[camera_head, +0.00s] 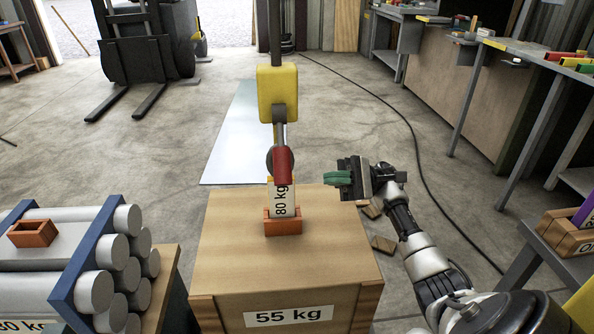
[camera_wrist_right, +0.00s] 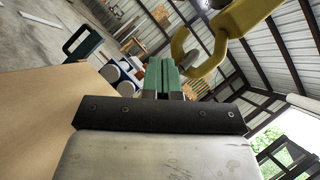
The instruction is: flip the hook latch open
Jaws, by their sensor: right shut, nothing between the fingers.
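A yellow hook block (camera_head: 278,92) hangs on a dark rod above the wooden crate. Below it a grey shank leads to a hook seen nearly edge-on, with a red piece (camera_head: 283,165) and a grey rounded part behind it. In the right wrist view the curved yellow hook (camera_wrist_right: 240,18) shows at upper right; a grey piece at its opening may be the latch (camera_wrist_right: 189,59). My left gripper is out of view.
Stacked grey cylinders (camera_head: 93,290) stand at left. A forklift (camera_head: 148,45) is behind, benches at right.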

